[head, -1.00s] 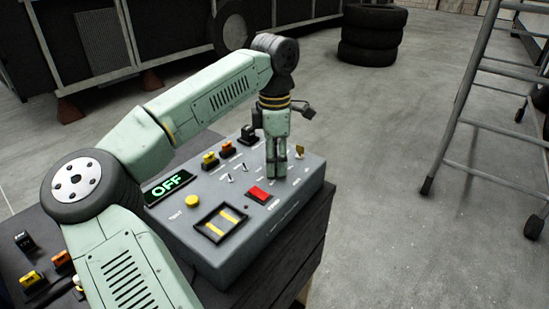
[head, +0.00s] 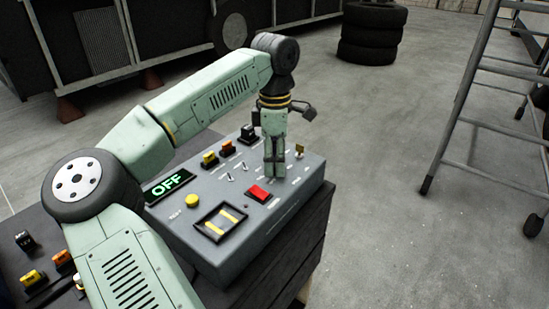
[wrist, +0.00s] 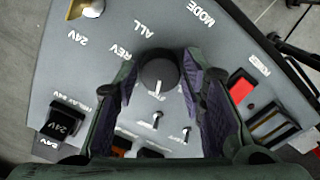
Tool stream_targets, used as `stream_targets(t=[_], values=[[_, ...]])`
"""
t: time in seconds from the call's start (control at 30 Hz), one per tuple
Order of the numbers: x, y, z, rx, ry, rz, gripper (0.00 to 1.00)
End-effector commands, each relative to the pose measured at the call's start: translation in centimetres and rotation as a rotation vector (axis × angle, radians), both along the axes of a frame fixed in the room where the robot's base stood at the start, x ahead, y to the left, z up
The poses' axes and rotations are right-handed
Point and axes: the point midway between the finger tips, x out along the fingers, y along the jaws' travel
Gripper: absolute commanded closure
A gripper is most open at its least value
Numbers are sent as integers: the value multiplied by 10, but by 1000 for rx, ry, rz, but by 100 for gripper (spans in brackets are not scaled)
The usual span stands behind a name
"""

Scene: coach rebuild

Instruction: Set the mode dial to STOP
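The mode dial (wrist: 158,74) is a round black knob with a white pointer mark, which faces the bottom of the wrist picture. It sits on the grey control panel (head: 240,245), near the printed words MODE, ALL and REV. My gripper (wrist: 160,85) points down at the panel, with one finger on each side of the dial. The fingers look apart, with a narrow gap beside the knob; contact is not clear. In the head view my gripper (head: 274,170) hides the dial. The panel display (head: 168,187) reads OFF in green.
A black 24V switch (wrist: 66,120) is left of my fingers. A ladder (head: 470,110) stands right.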

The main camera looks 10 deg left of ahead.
Motion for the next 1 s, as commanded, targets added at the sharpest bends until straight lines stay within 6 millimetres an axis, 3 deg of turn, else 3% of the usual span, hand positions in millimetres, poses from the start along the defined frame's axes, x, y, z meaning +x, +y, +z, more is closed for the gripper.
stream_targets(t=[0.2, 0.57, 1.0], values=[[0, 0, 0, 1, 1, 1, 48], [0, 1, 6, 2, 1, 2, 48], [0, 0, 91, 1, -1, 2, 48]])
